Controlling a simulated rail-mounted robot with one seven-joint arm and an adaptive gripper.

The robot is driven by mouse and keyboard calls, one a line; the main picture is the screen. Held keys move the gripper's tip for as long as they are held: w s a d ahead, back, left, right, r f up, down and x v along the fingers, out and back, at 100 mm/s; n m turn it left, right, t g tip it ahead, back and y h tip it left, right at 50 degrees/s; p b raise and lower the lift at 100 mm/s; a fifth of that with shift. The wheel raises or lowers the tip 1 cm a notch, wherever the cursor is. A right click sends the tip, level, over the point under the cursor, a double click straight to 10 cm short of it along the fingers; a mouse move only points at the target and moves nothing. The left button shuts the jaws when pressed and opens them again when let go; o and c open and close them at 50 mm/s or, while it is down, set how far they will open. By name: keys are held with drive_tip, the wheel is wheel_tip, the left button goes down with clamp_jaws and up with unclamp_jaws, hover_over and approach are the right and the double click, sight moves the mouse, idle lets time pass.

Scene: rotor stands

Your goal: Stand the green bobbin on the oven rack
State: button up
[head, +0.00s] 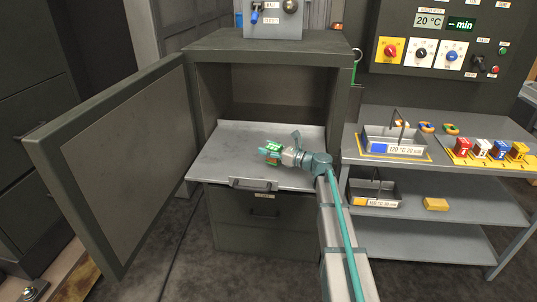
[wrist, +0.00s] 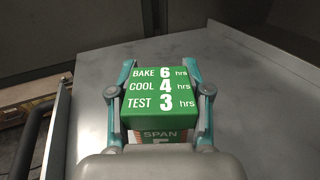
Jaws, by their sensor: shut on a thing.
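The green bobbin (wrist: 160,86) is a block with white print reading BAKE 6 hrs, COOL 4 hrs, TEST 3 hrs. My gripper (wrist: 160,92) is shut on it, one teal-and-grey finger on each side. A copper-coloured part and the word SPAN show below the green face. In the head view the bobbin (head: 271,151) is over the oven rack (head: 225,150), a grey metal sheet pulled out from the open oven. My gripper (head: 276,152) reaches it from the right. Whether the bobbin touches the rack cannot be told.
The oven door (head: 120,165) stands wide open at the left. The rack has a front handle (head: 252,184) and clear surface around the bobbin. At the right, a shelf unit (head: 400,110) holds trays (head: 395,142), several coloured blocks (head: 490,149) and rings (head: 426,127).

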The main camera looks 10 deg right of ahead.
drive_tip(key=shift+f, duration=1.15)
drive_tip(key=shift+f, duration=0.1)
drive_tip(key=o, duration=1.4)
drive_tip(key=shift+s, duration=0.1)
drive_tip(key=b+v, duration=0.1)
drive_tip(key=v, duration=1.1)
